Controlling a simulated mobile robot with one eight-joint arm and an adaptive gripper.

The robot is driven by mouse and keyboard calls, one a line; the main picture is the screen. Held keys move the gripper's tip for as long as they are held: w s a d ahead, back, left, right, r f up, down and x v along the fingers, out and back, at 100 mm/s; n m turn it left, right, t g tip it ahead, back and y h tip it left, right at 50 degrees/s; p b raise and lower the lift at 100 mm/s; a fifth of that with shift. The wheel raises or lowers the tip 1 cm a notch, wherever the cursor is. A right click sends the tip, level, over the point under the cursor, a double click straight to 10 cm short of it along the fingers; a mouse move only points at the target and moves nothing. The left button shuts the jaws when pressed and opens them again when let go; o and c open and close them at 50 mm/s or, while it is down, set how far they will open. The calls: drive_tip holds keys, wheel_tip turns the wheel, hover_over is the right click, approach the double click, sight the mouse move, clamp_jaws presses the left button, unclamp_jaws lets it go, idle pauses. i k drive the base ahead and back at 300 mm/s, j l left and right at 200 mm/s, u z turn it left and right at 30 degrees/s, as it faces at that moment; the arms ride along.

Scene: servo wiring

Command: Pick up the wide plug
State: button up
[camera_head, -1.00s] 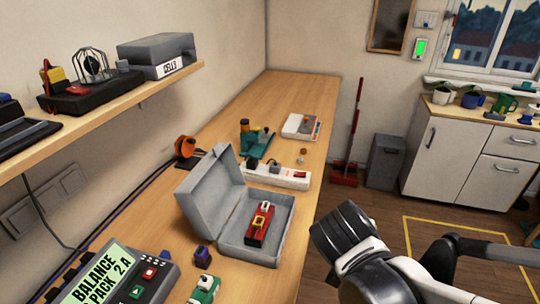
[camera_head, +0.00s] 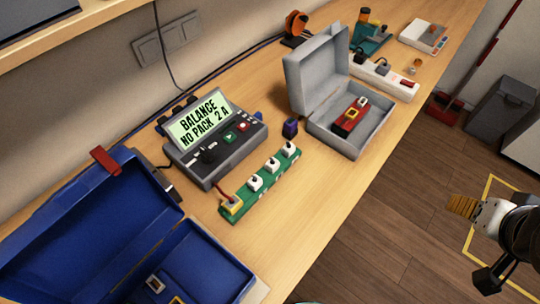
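I cannot tell for sure which piece is the wide plug. A small dark purple block (camera_head: 290,128) stands loose on the bench between the charger and the grey case. A green strip (camera_head: 265,194) carries white blocks with dark tops. A yellow-and-white connector (camera_head: 231,205) with a red wire sits at its near left end. My gripper (camera_head: 466,207) seems to be at the end of the arm at the right edge, over the floor and well away from the bench pieces. Its fingers are not clear, and I see nothing held.
The charger (camera_head: 215,140) reads "BALANCE NO PACK 2 A". An open grey case (camera_head: 378,128) holds a red pack (camera_head: 350,117). An open blue case (camera_head: 95,235) fills the lower left. A white power strip (camera_head: 385,78) lies behind. Bare bench (camera_head: 310,195) lies in front of the strip.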

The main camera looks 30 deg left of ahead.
sight(288, 150)
drive_tip(key=k+u, duration=0.1)
drive_tip(key=u, duration=0.3)
drive_tip(key=k+j+u, duration=0.1)
drive_tip(key=u, duration=0.3)
drive_tip(key=k+j+u, duration=0.1)
drive_tip(key=u, duration=0.3)
